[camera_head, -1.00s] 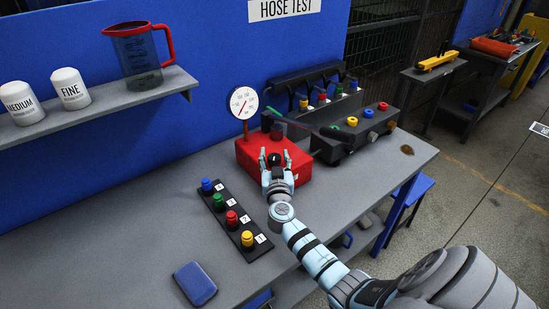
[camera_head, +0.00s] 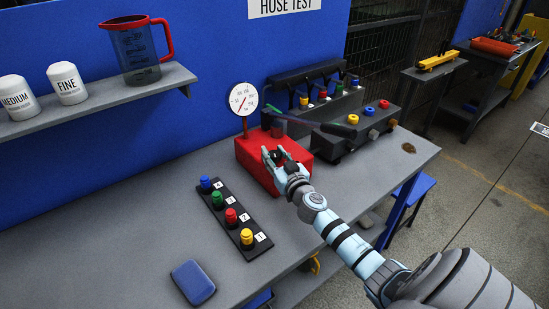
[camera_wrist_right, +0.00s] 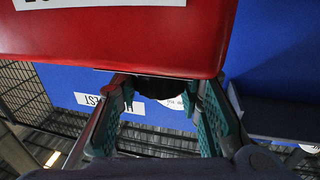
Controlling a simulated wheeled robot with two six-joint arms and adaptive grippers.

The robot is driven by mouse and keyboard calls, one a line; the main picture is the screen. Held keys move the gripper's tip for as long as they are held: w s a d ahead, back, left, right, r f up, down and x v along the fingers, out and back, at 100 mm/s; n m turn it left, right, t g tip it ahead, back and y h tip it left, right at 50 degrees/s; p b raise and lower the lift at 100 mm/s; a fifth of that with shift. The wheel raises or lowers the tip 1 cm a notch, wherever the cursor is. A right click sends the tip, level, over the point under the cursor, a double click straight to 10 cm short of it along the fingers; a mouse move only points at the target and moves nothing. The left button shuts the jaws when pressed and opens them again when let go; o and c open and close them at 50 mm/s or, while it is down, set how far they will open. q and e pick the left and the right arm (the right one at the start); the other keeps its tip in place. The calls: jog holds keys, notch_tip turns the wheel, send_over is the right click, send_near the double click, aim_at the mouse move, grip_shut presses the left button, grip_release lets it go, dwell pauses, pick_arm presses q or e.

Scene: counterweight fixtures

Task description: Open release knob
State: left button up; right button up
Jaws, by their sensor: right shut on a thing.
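The release knob is a small black knob (camera_head: 276,158) on the front of a red box (camera_head: 251,158) on the bench. My right gripper (camera_head: 274,154) is at the box front, its fingers on either side of the knob and shut on it. In the right wrist view the dark knob (camera_wrist_right: 158,88) shows between the two teal fingers, below the edge of the red box (camera_wrist_right: 130,45). A round white gauge (camera_head: 243,99) stands above the box. My left gripper is not in view.
A black strip (camera_head: 246,221) with several coloured plugs lies left of my right arm. A dark fixture (camera_head: 345,146) with coloured rings stands right of the red box. A blue case (camera_head: 193,282) lies near the bench front. A shelf (camera_head: 105,102) holds a jug and two white weights.

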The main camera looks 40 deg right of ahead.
jog(key=n+y, duration=0.1)
jog(key=y, duration=0.1)
jog(key=shift+n+t+y, duration=0.3)
jog(key=shift+n+y, duration=0.1)
jog(key=n+y+p, duration=0.2)
jog(key=y, duration=0.1)
jog(key=shift+r, duration=0.15)
jog(key=shift+n+y+p, duration=0.3)
jog(key=shift+n+y, duration=0.3)
jog(key=shift+y, duration=0.7)
jog(key=o, duration=1.2)
jog(key=shift+s, duration=0.1)
jog(key=v, duration=1.2)
jog(key=shift+r, duration=0.1)
